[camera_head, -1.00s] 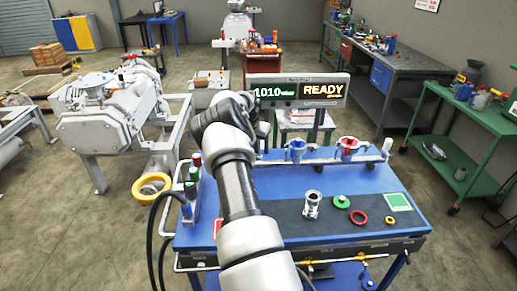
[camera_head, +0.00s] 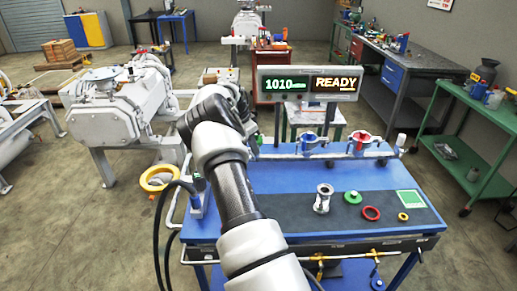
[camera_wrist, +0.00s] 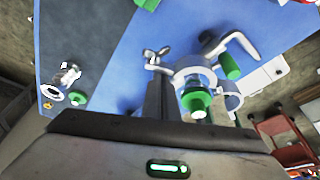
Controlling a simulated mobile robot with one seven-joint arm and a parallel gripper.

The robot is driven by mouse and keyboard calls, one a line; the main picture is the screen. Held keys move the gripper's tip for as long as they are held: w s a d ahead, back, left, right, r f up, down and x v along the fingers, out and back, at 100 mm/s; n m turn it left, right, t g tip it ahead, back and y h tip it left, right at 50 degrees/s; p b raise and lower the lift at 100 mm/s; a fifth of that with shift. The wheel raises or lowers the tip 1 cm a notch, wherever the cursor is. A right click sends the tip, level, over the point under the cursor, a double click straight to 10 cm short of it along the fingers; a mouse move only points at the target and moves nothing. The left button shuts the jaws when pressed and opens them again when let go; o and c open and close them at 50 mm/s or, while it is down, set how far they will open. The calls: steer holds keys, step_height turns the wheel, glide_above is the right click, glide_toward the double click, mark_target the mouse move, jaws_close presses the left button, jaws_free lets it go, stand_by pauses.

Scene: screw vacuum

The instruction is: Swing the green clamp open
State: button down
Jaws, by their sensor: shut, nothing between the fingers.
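In the wrist view, a pale metal clamp (camera_wrist: 190,72) with a wing nut (camera_wrist: 157,56) at its left stands at the blue bench's edge. A green flanged cap (camera_wrist: 196,100) sits at its ring, and a green knob (camera_wrist: 228,66) hangs from a bent handle to the right. My gripper (camera_wrist: 158,92) is shut and empty, its dark fingers just below the wing nut; I cannot tell whether they touch it. In the head view my arm hides the gripper and this clamp.
The bench (camera_head: 290,178) carries a rail with a blue clamp (camera_head: 308,143) and a red clamp (camera_head: 361,143). A metal fitting (camera_head: 322,198), green disc (camera_head: 352,197), red ring (camera_head: 371,213) and yellow ring (camera_head: 403,216) lie on the dark mat. A display (camera_head: 312,84) stands behind.

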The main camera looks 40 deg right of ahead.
steer(key=shift+w+a, duration=0.15)
steer(key=shift+a, duration=0.35)
stand_by(0.3)
steer(key=shift+w+r, duration=0.15)
steer(key=shift+r, duration=0.05)
steer(key=s+v, duration=0.1)
steer(key=v, duration=1.6)
steer(key=shift+w, duration=0.25)
